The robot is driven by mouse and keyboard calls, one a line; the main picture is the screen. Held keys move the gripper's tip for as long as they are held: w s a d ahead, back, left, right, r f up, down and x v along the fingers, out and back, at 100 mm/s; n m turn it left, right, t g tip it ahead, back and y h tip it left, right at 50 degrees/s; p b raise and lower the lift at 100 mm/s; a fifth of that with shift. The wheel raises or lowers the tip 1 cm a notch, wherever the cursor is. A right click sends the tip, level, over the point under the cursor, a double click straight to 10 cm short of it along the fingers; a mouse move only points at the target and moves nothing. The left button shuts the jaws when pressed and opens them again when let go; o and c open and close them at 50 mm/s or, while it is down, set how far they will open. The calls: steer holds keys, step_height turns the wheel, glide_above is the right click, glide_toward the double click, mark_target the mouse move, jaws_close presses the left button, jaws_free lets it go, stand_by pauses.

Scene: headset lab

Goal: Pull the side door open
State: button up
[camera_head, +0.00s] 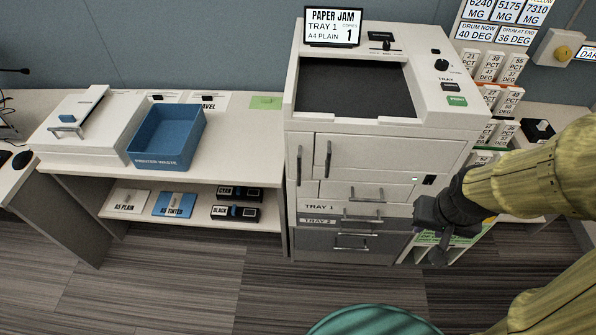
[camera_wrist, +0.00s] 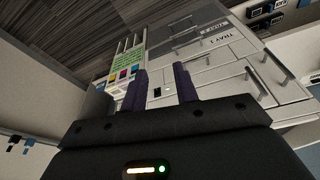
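The white printer (camera_head: 390,150) stands right of centre in the head view. Its front has a wide panel with a dark vertical handle (camera_head: 328,160), and a narrow panel at the left with another vertical handle (camera_head: 299,165). Both panels look shut. I cannot tell for certain which panel is the side door. My gripper (camera_head: 437,240) is in front of the printer's lower right corner, apart from both vertical handles. In the wrist view my gripper (camera_wrist: 160,76) has its two dark fingers spread, with nothing held between them. The printer's drawer fronts (camera_wrist: 213,58) show beyond them.
Tray drawers with bar handles (camera_head: 363,213) lie below the panels. A shelved bench (camera_head: 235,140) with a blue bin (camera_head: 168,135) stands left. A rack of labelled cards (camera_head: 502,70) is at the right. Floor (camera_head: 190,280) is clear at front left; a teal round object (camera_head: 372,322) is at the bottom.

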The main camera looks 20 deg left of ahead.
steer(key=w+a+f+n+t+y+b, duration=0.3)
steer(key=w+a+f+n+t, duration=0.25)
steer(key=w+a+f, duration=0.45)
steer(key=s+a+f+n+t+y+b, duration=0.2)
steer(key=a+f+n+t+y+b, duration=0.1)
steer(key=a+f+y, duration=0.4)
steer(key=a+y, duration=0.3)
steer(key=a, duration=0.1)
steer(key=shift+s+n+t+b, duration=0.3)
steer(key=shift+n+t+b, duration=0.05)
steer(key=shift+a, duration=0.1)
